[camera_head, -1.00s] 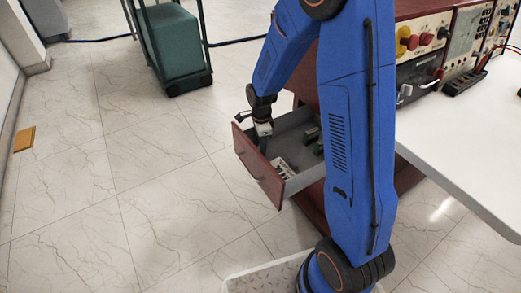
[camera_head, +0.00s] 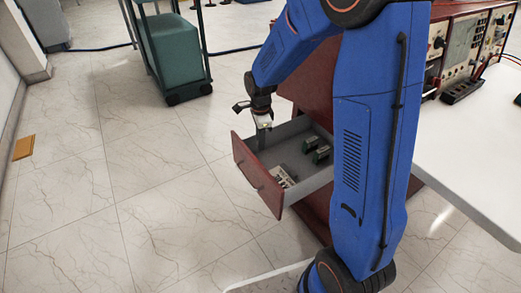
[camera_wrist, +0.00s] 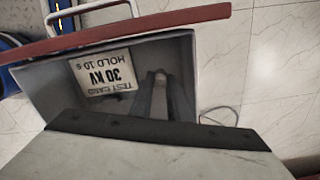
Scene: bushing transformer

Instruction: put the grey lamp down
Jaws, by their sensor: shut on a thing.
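My gripper (camera_head: 262,136) is over the open drawer (camera_head: 268,188), near its left inner corner, pointing down. In the wrist view the two dark fingers (camera_wrist: 164,98) reach into the drawer area, close together, with a slim grey piece between them. This piece appears to be the grey lamp (camera_wrist: 160,80); only its narrow end shows. I cannot tell whether it touches the drawer floor. A white card reading "TEST CARD 30 KV HOLD 10 s" (camera_wrist: 108,72) lies in the drawer beside the fingers.
Dark green blocks (camera_head: 316,150) lie farther back in the drawer. The drawer's red front (camera_wrist: 140,33) has a metal handle. A white table (camera_head: 470,170) with instruments stands right. A green bin on a wheeled frame (camera_head: 170,60) stands behind.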

